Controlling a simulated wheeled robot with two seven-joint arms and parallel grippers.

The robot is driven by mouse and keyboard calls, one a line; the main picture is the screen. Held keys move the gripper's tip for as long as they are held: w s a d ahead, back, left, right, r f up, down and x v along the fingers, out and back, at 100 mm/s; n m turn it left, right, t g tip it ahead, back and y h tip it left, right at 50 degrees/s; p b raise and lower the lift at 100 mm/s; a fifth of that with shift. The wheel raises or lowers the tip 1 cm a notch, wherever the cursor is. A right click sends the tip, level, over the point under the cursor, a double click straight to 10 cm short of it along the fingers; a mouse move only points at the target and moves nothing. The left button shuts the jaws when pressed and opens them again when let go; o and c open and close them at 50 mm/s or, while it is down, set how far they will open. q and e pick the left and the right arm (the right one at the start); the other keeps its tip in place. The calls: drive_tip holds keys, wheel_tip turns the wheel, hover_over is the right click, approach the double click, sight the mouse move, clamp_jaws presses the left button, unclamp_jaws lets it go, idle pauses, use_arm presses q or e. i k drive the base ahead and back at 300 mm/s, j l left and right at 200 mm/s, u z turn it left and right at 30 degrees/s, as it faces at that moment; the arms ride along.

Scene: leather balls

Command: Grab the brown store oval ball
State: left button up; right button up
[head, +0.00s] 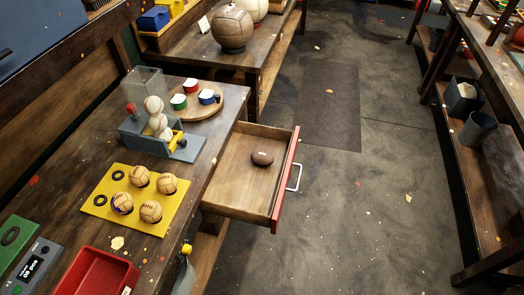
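A small brown oval ball (262,158) lies on its side inside an open wooden drawer (234,187), near the drawer's red front. The drawer has a red front panel with a light metal handle (295,177) and is pulled out from the right side of the workbench (212,135). Nothing covers the ball from above. Neither of my grippers shows in the head view.
On the workbench are a yellow board (120,217) with several stitched balls, a grey stand (190,150) with stacked white balls, a round wooden tray (203,114) and a red bin (93,275). A large leather ball (232,28) stands on the far bench. The floor right of the drawer is clear.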

sight(260, 158)
drive_tip(key=i+l+u, duration=0.1)
drive_tip(key=l+u, duration=0.25)
drive_tip(key=l, duration=0.35)
drive_tip(key=l+u, duration=0.35)
drive_tip(key=l, duration=0.3)
